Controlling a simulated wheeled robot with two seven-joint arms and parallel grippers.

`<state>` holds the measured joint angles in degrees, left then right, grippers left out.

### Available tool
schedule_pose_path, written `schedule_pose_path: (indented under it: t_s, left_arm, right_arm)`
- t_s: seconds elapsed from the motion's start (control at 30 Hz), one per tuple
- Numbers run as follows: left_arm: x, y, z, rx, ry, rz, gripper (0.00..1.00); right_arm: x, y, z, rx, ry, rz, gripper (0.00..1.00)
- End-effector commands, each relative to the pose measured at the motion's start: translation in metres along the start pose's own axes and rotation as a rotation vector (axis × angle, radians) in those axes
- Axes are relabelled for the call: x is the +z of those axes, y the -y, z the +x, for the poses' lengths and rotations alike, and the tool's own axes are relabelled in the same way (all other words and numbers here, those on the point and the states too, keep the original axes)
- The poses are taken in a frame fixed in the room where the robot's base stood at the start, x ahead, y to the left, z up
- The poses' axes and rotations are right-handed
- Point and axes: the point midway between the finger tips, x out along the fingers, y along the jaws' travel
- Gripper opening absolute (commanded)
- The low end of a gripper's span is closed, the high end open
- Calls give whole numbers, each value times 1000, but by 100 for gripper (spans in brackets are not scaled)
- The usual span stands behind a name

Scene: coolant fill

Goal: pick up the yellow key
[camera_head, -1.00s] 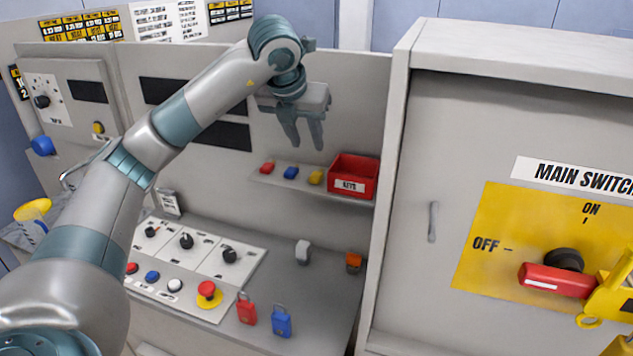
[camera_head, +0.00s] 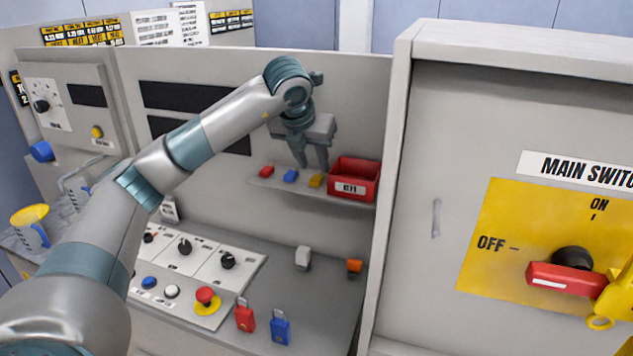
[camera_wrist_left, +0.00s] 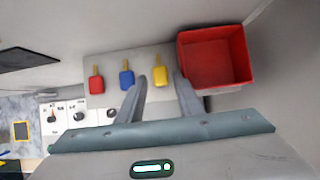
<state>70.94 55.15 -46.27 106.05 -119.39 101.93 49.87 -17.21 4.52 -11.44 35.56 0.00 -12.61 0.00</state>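The yellow key (camera_head: 315,180) lies on a narrow grey shelf (camera_head: 285,190), just left of the red key bin (camera_head: 354,178). It also shows in the left wrist view (camera_wrist_left: 161,70), between and just beyond the fingertips. My left gripper (camera_head: 313,167) points down over the shelf, right above the yellow key. Its fingers (camera_wrist_left: 160,79) are apart with nothing held between them. I cannot tell whether the fingertips touch the key.
A blue key (camera_head: 290,176) and a red key (camera_head: 266,172) lie to the left on the same shelf. The red bin stands close by the right finger. The cabinet wall (camera_head: 405,130) rises right of the bin. Padlocks (camera_head: 280,326) stand on the console below.

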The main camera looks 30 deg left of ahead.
Motion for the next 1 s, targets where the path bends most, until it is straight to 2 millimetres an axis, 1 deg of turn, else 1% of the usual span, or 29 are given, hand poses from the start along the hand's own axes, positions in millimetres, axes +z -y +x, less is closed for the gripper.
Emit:
schedule_pose_path:
  t_s: [0.3,0.4,0.5,0.93,0.97,1.0]
  left_arm:
    - [0,-1,38,1,-3,-1,33]
    - [1,-1,46,1,-1,0,33]
    - [2,-1,49,1,0,0,33]
    - [2,-1,48,0,0,0,33]
    - [2,-1,48,0,0,0,28]
    - [2,-1,48,0,0,0,18]
  right_arm:
    - [1,0,6,0,0,0,31]
    - [1,0,7,0,0,0,31]
    - [1,0,7,0,0,-1,31]
    - [1,-1,7,1,1,-1,31]
    - [1,-1,7,1,1,-1,31]
    - [1,-1,7,1,1,-1,31]
